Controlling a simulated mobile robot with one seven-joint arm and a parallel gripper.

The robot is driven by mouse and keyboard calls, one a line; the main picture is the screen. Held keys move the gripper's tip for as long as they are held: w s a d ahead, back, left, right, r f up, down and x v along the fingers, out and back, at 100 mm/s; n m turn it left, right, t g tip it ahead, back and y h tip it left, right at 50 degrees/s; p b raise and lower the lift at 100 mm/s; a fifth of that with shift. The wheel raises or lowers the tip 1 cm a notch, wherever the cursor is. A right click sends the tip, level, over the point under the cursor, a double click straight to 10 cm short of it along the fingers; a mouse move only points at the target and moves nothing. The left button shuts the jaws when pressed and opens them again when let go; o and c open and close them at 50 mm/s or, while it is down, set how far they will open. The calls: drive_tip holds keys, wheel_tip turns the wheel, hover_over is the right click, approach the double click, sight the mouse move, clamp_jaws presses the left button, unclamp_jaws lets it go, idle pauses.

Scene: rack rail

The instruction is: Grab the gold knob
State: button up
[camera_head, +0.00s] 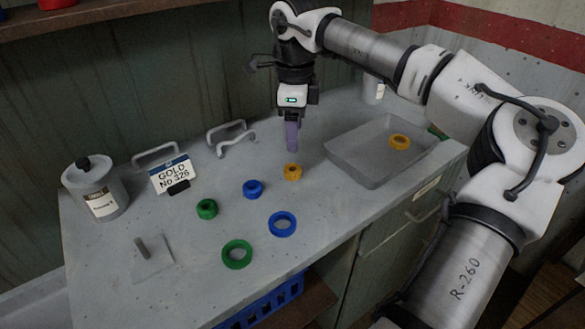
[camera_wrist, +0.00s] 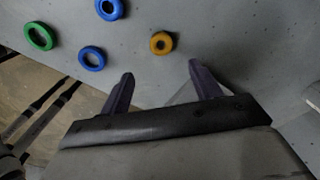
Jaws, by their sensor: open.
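The gold knob (camera_head: 292,172) is a small, thick ring-like piece with a dark centre, on the grey bench. In the wrist view the gold knob (camera_wrist: 161,43) lies just beyond the fingertips, roughly in line with the gap between them. My gripper (camera_head: 292,146) points down above and close behind the knob, apart from it. In the wrist view my gripper (camera_wrist: 161,72) has its two fingers spread with nothing between them. A flatter gold ring (camera_head: 400,142) lies in the grey tray.
A blue knob (camera_head: 253,188), green knob (camera_head: 207,209), blue ring (camera_head: 283,223) and green ring (camera_head: 237,254) lie left and in front. The tray (camera_head: 370,178) stands right.

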hover_over(292, 163)
drive_tip(key=s, duration=0.2)
drive_tip(key=f, duration=0.4)
drive_tip(key=shift+d+f, duration=0.25)
drive_tip(key=shift+w+a+f+p, duration=0.15)
drive_tip(key=shift+f+p, duration=0.15)
drive_tip(key=shift+f, duration=1.05)
drive_tip(key=shift+a+f+p, duration=0.1)
drive_tip(key=shift+f+p, duration=0.2)
drive_tip(key=shift+f, duration=1)
drive_tip(key=shift+r, duration=0.1)
drive_tip(key=c, duration=1.1)
